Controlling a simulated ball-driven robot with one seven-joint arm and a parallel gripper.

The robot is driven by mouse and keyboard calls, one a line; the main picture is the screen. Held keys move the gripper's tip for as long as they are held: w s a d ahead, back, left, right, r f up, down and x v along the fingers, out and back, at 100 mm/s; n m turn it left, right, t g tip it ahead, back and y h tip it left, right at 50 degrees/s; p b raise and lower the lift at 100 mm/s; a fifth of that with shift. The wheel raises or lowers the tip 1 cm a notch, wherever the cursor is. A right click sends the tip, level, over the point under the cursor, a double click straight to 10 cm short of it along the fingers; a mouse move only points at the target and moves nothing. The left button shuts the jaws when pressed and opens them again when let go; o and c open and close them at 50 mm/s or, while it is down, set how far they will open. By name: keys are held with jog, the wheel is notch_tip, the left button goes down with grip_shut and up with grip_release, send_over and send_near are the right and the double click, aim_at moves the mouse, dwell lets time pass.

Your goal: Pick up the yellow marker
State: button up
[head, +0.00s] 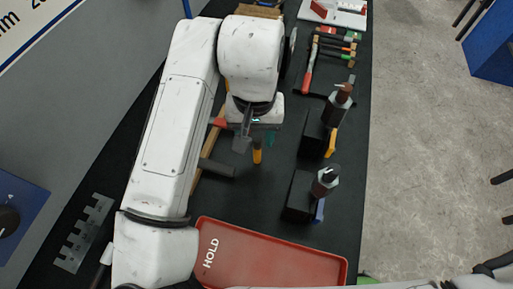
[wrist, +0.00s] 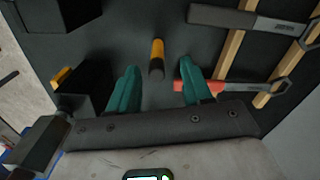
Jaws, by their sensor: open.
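The yellow marker (wrist: 157,52), a short cylinder with a dark end, shows in the wrist view between and just beyond my fingertips. In the head view the yellow marker (head: 257,156) shows just below my gripper on the black mat. I cannot tell for sure whether it stands upright. My gripper (wrist: 160,66) has its two teal fingers apart, one on each side of the marker, with visible gaps. In the head view my gripper (head: 256,138) is partly hidden by the wrist above it.
A red tray marked HOLD (head: 275,255) lies at the front. Black blocks holding tools (head: 317,133) stand to the right. A red-handled tool (wrist: 240,86) is near the right finger. Hand tools (head: 330,50) lie at the back.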

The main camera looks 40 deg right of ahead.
aim_at(257, 146)
jog(key=shift+d+f+p, duration=0.2)
jog(key=shift+f, duration=1.15)
jog(key=shift+d+f+p, duration=0.15)
jog(key=shift+f, duration=1.2)
jog(key=shift+c, duration=0.3)
grip_shut()
